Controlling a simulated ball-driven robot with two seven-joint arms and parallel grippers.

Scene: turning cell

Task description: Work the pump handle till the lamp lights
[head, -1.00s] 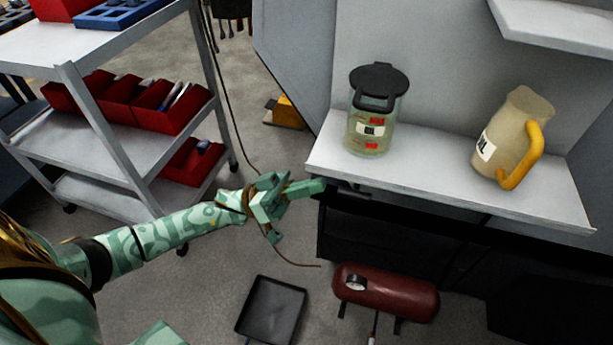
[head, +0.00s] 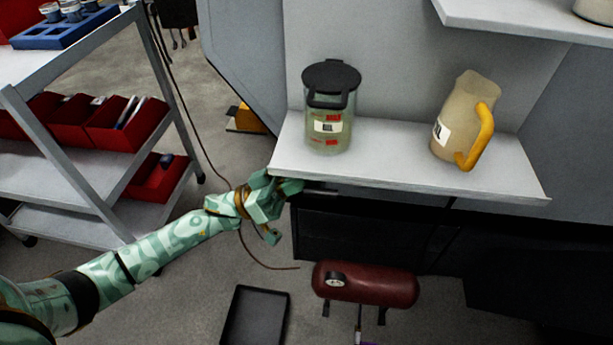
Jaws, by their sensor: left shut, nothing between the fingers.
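A clear reservoir (head: 328,138) with a black lid and a black loop-shaped handle (head: 328,99) stands upright on the white shelf (head: 400,172). It holds a pale greenish liquid and bears a white label and red marks. A short dark bar (head: 322,190) shows just under the shelf's front edge; I cannot tell whether it is the pump handle. My left gripper (head: 288,188) is shut and empty, just below the shelf's left front corner, close to the bar's left end. I cannot tell whether they touch. No lamp can be made out. My right gripper is out of view.
A beige jug (head: 455,115) with a yellow handle stands on the shelf to the right. A red tank (head: 367,285) with a gauge and a black tray (head: 255,318) are on the floor below. A grey trolley (head: 70,170) with red bins (head: 125,125) is at the left.

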